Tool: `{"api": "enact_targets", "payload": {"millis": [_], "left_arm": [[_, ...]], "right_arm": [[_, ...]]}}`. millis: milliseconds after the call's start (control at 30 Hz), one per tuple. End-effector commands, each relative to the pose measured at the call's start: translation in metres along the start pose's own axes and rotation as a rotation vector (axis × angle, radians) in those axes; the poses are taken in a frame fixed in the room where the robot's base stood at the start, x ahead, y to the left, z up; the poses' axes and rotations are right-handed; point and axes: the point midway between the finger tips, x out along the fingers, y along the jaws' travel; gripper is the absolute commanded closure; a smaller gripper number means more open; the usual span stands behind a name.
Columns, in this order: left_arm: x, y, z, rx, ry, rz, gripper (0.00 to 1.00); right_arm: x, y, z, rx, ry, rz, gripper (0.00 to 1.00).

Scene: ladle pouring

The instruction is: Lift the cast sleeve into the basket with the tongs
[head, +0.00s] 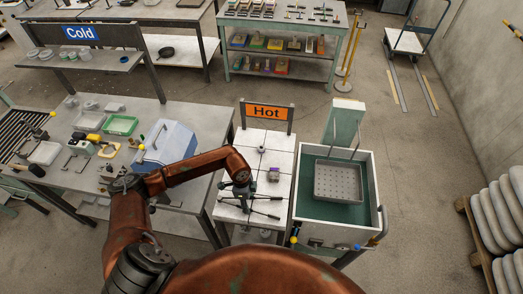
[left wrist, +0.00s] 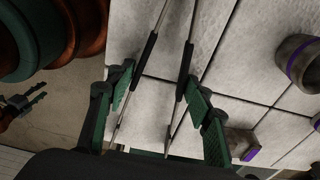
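My left gripper (head: 243,190) points down over the white-tiled Hot table. In the left wrist view its two green-padded fingers (left wrist: 158,82) stand apart. The tongs (head: 262,212), thin metal arms with black grips (left wrist: 187,62), lie between and beyond the fingers; contact is not clear. A small grey sleeve-like piece with a purple mark (head: 274,174) stands on the tiles to the right of the gripper. The wrist view shows a grey ring with a purple band (left wrist: 292,62) and a smaller purple-marked piece (left wrist: 242,144). The perforated metal basket (head: 338,182) is in the green tank. My right gripper (left wrist: 22,103) looks open.
The tank (head: 302,205) adjoins the Hot table on the right, with a raised green panel (head: 344,122) behind. A blue-grey box (head: 168,145) and trays crowd the table at left. The orange Hot sign (head: 267,111) stands at the table's back edge.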

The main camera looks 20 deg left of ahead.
Motion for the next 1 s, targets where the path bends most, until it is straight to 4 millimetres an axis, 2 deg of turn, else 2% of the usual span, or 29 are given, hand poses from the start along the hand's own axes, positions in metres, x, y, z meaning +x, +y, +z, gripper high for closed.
{"api": "enact_targets", "payload": {"millis": [167,900,1000], "left_arm": [[-0.007,0.001,0.001,-0.001,-0.003,0.001,0.57],[-0.113,0.0,-0.011,0.001,-0.001,-0.001,0.57],[-0.121,0.0,-0.012,0.0,-0.001,-0.001,0.57]], "right_arm": [[-0.007,0.0,-0.001,0.0,0.001,0.0,0.6],[-0.092,0.004,-0.012,0.0,0.006,0.001,0.6],[-0.098,0.004,-0.013,0.0,0.007,0.001,0.6]]}}
